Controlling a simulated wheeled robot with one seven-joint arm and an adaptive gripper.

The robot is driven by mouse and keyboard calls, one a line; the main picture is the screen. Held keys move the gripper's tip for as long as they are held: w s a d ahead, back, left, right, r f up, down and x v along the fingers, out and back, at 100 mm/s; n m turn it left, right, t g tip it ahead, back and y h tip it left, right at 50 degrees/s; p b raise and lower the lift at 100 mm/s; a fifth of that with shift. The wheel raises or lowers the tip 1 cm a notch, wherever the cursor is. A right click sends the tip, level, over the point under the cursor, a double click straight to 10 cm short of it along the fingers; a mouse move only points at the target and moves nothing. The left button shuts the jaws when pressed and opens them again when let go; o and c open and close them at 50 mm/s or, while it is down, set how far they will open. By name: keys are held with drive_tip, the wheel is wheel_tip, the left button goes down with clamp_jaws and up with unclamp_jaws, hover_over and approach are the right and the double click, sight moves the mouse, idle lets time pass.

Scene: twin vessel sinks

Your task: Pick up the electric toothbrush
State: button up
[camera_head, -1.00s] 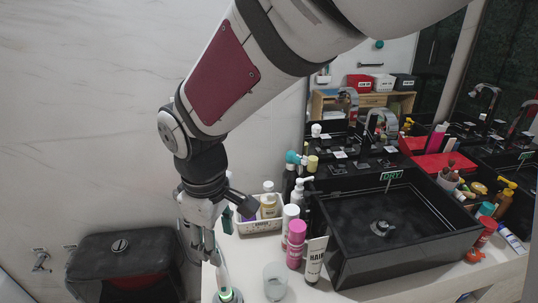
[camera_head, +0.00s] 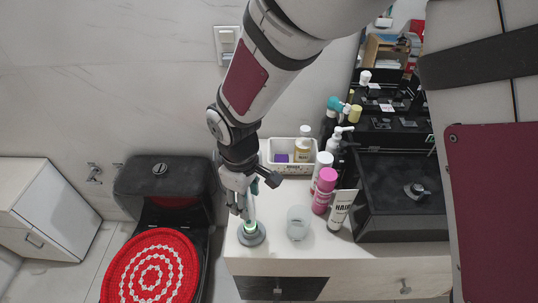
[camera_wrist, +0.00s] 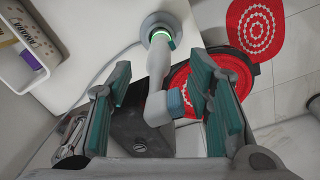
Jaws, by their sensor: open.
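The electric toothbrush (camera_head: 251,213) is white and stands upright on a round grey charger (camera_head: 252,235) with a glowing green ring, at the left end of the white counter. In the wrist view the toothbrush (camera_wrist: 158,62) rises from the charger (camera_wrist: 165,22) towards my gripper, its upper end lying between the teal finger pads. My gripper (camera_head: 246,200) is at the toothbrush's upper part, partly hiding it. In the wrist view my gripper (camera_wrist: 168,110) is open, with a gap visible beside the brush; I see no firm hold.
A clear cup (camera_head: 298,222), a pink bottle (camera_head: 324,191) and a white tube (camera_head: 341,209) stand right of the charger. A white basket (camera_head: 278,158) is behind. The black sink (camera_head: 385,215) is farther right. A red-covered toilet lid (camera_head: 150,265) is left, below the counter.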

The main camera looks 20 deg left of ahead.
sight(248, 206)
drive_tip(key=f, duration=0.4)
drive_tip(key=shift+w+a+f, duration=0.1)
drive_tip(key=shift+w, duration=0.1)
clamp_jaws()
